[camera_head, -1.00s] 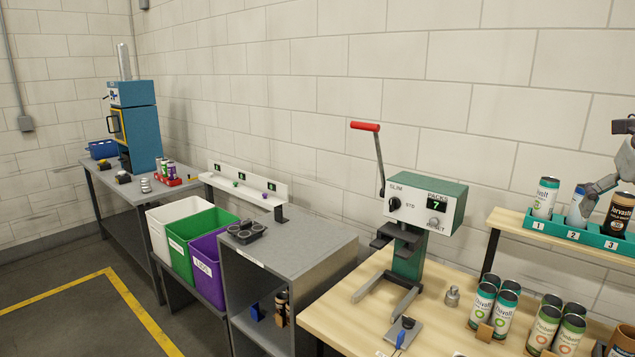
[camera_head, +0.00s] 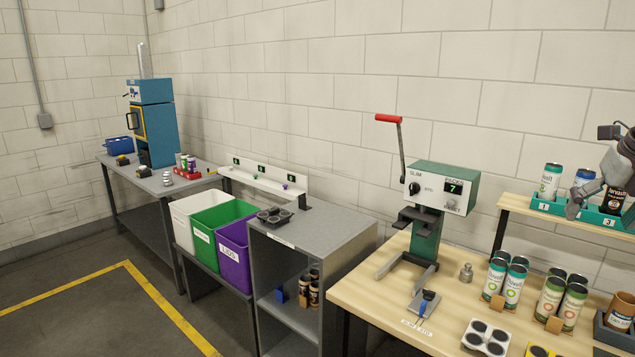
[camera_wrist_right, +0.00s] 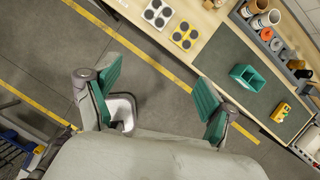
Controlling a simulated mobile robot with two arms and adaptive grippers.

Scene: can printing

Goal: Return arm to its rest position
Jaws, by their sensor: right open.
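My right gripper (camera_head: 580,203) shows at the right edge of the head view, partly cut off with its arm. It appears in front of the teal numbered rack (camera_head: 541,205) and covers part of it. In the right wrist view its two green-padded fingers are spread wide, and the gripper (camera_wrist_right: 155,98) is empty over the grey floor beside the table. My left gripper is in neither view.
The wooden table (camera_head: 365,297) holds a sealing machine (camera_head: 427,232), several cans (camera_head: 513,285) and a white four-hole tray (camera_head: 470,343). In the right wrist view a teal holder (camera_wrist_right: 247,77) lies on a dark mat (camera_wrist_right: 222,60). Bins (camera_head: 233,258) stand left of a grey shelf (camera_head: 340,240).

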